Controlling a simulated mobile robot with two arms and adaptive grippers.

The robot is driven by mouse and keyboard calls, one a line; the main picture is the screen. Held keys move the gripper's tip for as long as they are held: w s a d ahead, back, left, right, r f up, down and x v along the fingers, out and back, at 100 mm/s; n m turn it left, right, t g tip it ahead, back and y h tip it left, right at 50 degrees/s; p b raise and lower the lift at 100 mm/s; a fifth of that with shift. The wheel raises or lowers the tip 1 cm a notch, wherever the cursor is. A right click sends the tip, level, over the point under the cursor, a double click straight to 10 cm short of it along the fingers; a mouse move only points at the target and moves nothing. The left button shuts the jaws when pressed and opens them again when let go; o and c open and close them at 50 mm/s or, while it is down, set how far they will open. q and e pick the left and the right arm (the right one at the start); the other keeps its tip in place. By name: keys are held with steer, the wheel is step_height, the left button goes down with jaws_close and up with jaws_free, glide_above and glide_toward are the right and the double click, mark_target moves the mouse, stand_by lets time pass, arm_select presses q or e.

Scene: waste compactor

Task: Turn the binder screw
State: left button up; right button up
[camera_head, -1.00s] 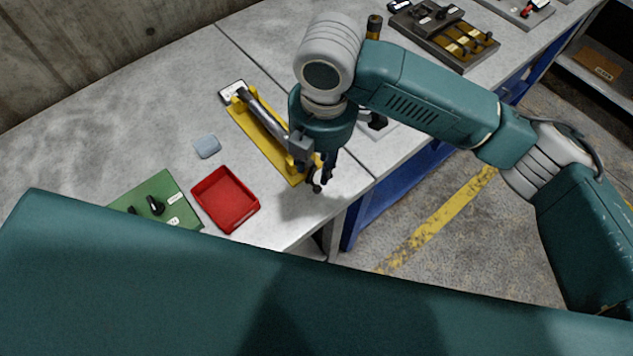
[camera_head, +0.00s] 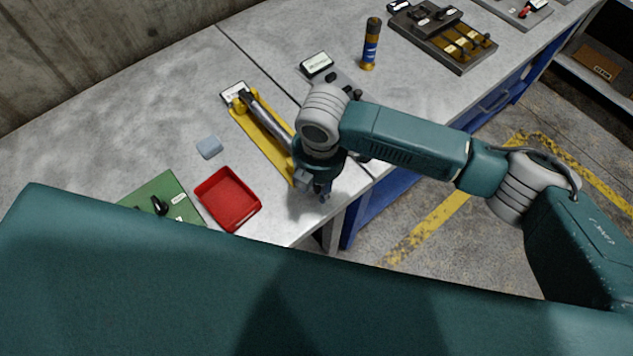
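A yellow base plate (camera_head: 261,139) with a grey cylindrical bar (camera_head: 268,119) along it lies on the bench, with a white label (camera_head: 234,91) at its far end. I cannot tell for sure which part is the binder screw. My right gripper (camera_head: 324,193) points down at the near end of this plate, close to the bench's front edge. My own wrist hides the near end of the bar and most of the fingers, so I cannot tell whether they are open or touch anything. My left gripper is not in view.
A red tray (camera_head: 257,211), a green board (camera_head: 183,209) with black parts and a grey-blue block (camera_head: 209,147) lie left of the plate. A blue-and-gold cylinder (camera_head: 371,45) and a dark fixture (camera_head: 444,49) stand behind my arm. The bench's left part is clear.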

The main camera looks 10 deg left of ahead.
jaws_close()
steer(key=shift+r, duration=0.1)
steer(key=shift+s+g+y, duration=0.1)
steer(key=shift+g+y, duration=0.2)
steer(key=shift+g, duration=0.1)
steer(key=shift+g+y+p, duration=0.35)
steer(key=shift+g+y, duration=0.05)
steer(key=shift+g, duration=0.1)
steer(key=shift+a+r+g+y+b, duration=0.15)
steer(key=shift+g+y+b, duration=0.35)
steer(key=shift+g+y, duration=0.25)
steer(key=shift+s+r+g+y+b, duration=0.15)
steer(key=shift+g+y+b, duration=0.3)
steer(key=shift+g+b, duration=0.35)
steer(key=shift+r+g+y+b, duration=0.2)
steer(key=shift+g+y+b, duration=0.1)
steer(key=shift+g, duration=0.05)
